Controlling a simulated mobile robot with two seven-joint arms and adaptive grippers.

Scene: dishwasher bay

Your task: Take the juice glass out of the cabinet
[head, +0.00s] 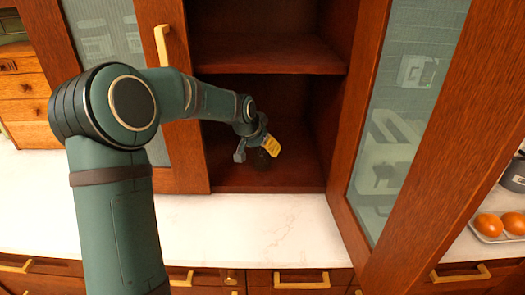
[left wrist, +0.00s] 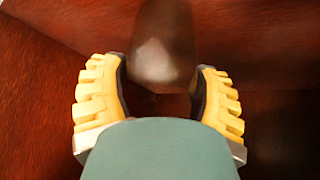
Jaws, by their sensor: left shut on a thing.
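The juice glass (left wrist: 162,45) shows in the left wrist view as a dark, see-through shape between the two yellow-padded fingers of my left gripper (left wrist: 161,75). In the head view my left gripper (head: 259,148) is inside the open cabinet (head: 265,55), low over the bottom shelf, and shut on the glass. The glass is mostly hidden there; only a dark patch (head: 261,160) shows under the fingers. I cannot tell whether it touches the shelf. My right gripper is in neither view.
The cabinet's right glass door (head: 385,120) stands open towards me. A left glass door (head: 105,35) is beside the opening, behind my arm. An empty shelf (head: 268,55) lies above the gripper. The white counter (head: 260,230) in front is clear. A tray of oranges (head: 490,226) is at the right.

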